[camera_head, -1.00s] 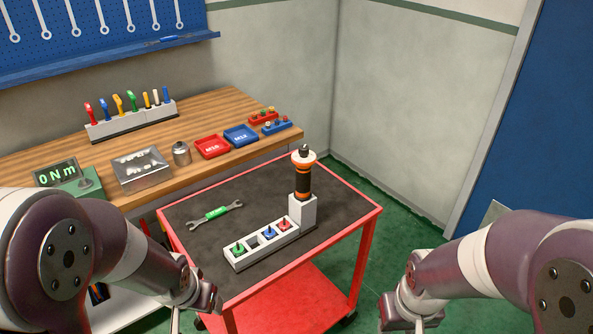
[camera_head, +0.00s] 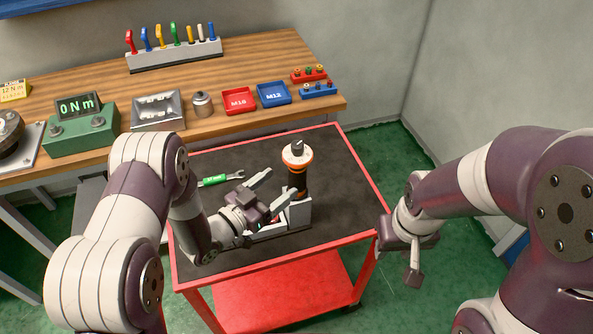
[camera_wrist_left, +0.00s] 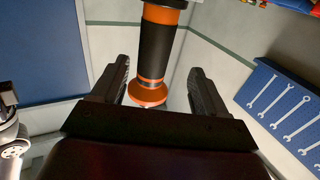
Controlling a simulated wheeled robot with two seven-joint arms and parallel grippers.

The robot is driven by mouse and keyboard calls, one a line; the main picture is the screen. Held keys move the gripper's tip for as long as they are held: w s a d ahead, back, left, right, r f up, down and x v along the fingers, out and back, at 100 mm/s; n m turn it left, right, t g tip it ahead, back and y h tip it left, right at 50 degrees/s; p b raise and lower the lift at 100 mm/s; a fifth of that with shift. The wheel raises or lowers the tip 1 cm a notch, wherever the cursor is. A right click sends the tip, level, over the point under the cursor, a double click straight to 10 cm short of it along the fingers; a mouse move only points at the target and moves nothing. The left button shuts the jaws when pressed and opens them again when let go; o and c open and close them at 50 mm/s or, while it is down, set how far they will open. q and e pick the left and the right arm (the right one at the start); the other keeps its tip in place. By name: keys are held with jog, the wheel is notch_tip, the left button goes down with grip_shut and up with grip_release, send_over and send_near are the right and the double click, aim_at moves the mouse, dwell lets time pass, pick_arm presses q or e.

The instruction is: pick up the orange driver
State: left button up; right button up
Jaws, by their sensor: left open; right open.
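The orange driver (camera_head: 298,177), black-gripped with orange bands and a pale collar, stands upright in a grey holder block (camera_head: 298,212) on the cart. My left gripper (camera_head: 279,186) is open just left of the driver, fingers pointing at its grip. In the left wrist view the driver (camera_wrist_left: 157,52) shows in the gap between the two open fingers; I cannot tell how deep it sits between them. No finger visibly touches it. My right gripper (camera_head: 402,260) is open and empty beyond the cart's right edge. My left gripper hides most of the socket rack beside the holder.
The red cart (camera_head: 345,238) has a dark top, clear at the back and right. The wooden bench (camera_head: 290,50) behind holds a red tray (camera_head: 239,101), a blue tray (camera_head: 274,94) and a torque display (camera_head: 78,106).

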aim_at(303, 169)
pick_arm(q)
jog(key=x, duration=0.2)
jog(key=p+x, duration=0.1)
jog(key=x, duration=0.2)
jog(key=p+x, duration=0.1)
jog(key=x, duration=0.1)
jog(key=shift+s+d+r, duration=0.1)
jog(key=shift+s+d, duration=0.1)
jog(key=shift+d, duration=0.25)
jog(key=shift+w+d, duration=0.2)
jog(key=shift+w, duration=0.2)
jog(key=c, duration=1.3)
grip_shut()
notch_tip(303, 169, up, 10)
jog(key=shift+b, duration=0.45)
pick_arm(e)
jog(key=shift+w+d+r, duration=0.25)
jog(key=shift+r, duration=0.35)
